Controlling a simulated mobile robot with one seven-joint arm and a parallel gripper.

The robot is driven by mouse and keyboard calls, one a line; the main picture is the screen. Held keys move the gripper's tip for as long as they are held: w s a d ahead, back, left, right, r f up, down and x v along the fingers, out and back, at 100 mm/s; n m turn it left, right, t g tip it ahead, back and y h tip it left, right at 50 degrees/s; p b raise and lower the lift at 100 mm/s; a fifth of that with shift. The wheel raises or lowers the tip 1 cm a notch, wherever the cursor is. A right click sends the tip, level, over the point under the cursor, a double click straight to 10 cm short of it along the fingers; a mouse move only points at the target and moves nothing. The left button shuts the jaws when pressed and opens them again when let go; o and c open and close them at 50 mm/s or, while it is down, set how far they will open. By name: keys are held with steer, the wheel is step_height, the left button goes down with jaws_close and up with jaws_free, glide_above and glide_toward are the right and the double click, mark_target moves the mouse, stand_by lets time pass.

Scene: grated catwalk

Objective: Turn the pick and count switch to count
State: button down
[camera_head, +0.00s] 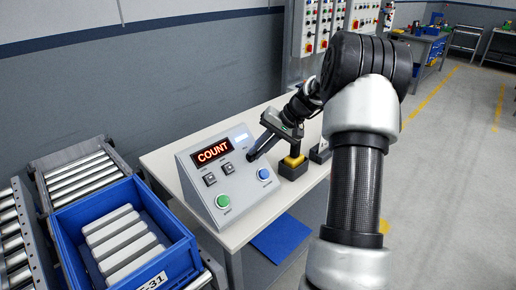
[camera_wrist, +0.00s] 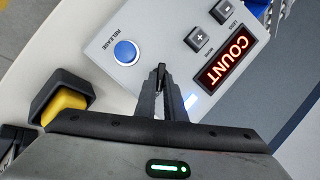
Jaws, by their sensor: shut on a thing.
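The control box (camera_head: 190,180) is a grey sloped panel on the pale table. Its lit display (camera_head: 212,151) reads COUNT in red-orange; it also shows in the wrist view (camera_wrist: 224,62). My gripper (camera_head: 251,156) reaches down to the panel, right of the display and above the blue button. In the wrist view my gripper (camera_wrist: 161,72) has its fingers close together, shut on the small dark switch knob (camera_wrist: 161,69). The fingers hide most of the knob, so its pointing angle is hard to read. A small white-lit strip (camera_wrist: 191,101) lies beside the fingers.
The panel has a blue RELEASE button (camera_head: 264,174), a green button (camera_head: 223,200) and two small square keys (camera_head: 209,180). A yellow-topped black block (camera_head: 293,163) stands right of the box. A blue crate (camera_head: 183,262) with pale bars sits by rollers at left.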

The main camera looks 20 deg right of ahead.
steer(key=shift+s+a+f+m, duration=0.2)
steer(key=shift+f+m, duration=0.15)
steer(key=shift+m, duration=0.05)
steer(key=c, duration=1.8)
jaws_free()
steer(key=shift+c, duration=0.2)
steer(key=shift+d+r, duration=0.2)
steer(key=p+v, duration=0.1)
steer(key=v, duration=1.6)
steer(key=shift+d+r, duration=0.15)
steer(key=shift+d, duration=0.05)
steer(key=shift+a, duration=0.1)
